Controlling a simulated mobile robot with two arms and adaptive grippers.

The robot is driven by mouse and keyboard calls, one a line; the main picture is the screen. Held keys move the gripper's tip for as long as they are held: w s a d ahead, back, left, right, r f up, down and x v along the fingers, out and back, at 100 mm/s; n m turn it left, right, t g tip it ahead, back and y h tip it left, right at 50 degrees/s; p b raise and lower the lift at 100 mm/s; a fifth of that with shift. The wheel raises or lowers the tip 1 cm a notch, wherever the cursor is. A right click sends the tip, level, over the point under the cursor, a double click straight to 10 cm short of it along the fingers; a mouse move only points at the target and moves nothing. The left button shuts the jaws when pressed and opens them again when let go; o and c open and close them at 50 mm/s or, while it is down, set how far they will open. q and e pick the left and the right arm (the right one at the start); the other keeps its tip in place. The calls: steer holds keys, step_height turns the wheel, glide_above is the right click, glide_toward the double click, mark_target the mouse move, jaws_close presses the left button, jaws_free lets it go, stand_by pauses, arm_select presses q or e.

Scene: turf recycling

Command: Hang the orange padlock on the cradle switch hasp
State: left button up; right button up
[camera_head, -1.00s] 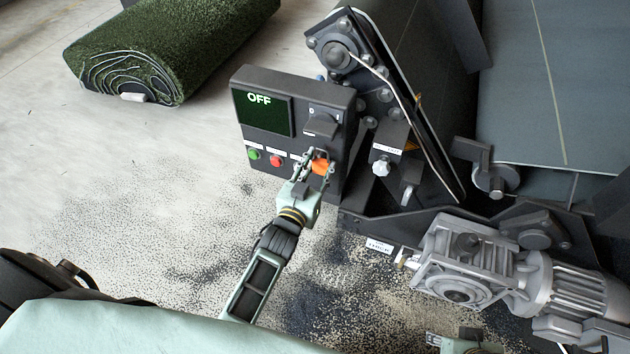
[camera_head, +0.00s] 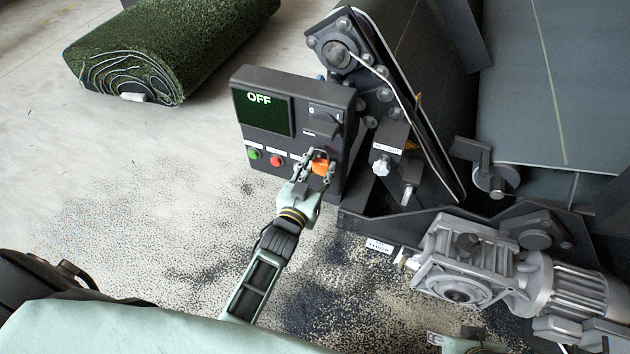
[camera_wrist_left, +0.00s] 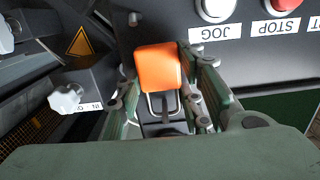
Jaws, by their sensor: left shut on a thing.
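The orange padlock (camera_head: 320,166) is between the fingers of my left gripper (camera_head: 315,168), in front of the lower right of the dark control box. In the left wrist view the padlock (camera_wrist_left: 160,68) shows its orange body and a metal shackle, with the left gripper's fingers (camera_wrist_left: 160,95) on both sides. The cradle switch (camera_head: 320,124) is on the box just above the gripper, by the 0 and I marks. I cannot make out its hasp clearly. At the bottom edge, part of my right gripper (camera_head: 465,345) shows; its fingertips cannot be judged.
The control box (camera_head: 290,85) has an OFF screen (camera_head: 263,112), a green button (camera_head: 254,154) and a red button (camera_head: 277,161). A conveyor with a belt guard stands right of it. A gear motor (camera_head: 470,260) is at lower right. A turf roll (camera_head: 165,50) lies at upper left.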

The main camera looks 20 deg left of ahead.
arm_select(q)
steer(key=o, duration=1.1)
steer(key=shift+c, duration=0.2)
steer(key=shift+o, duration=1.2)
arm_select(e)
steer(key=shift+a+r, duration=0.1)
steer(key=shift+r, duration=0.1)
steer(key=shift+f, duration=0.1)
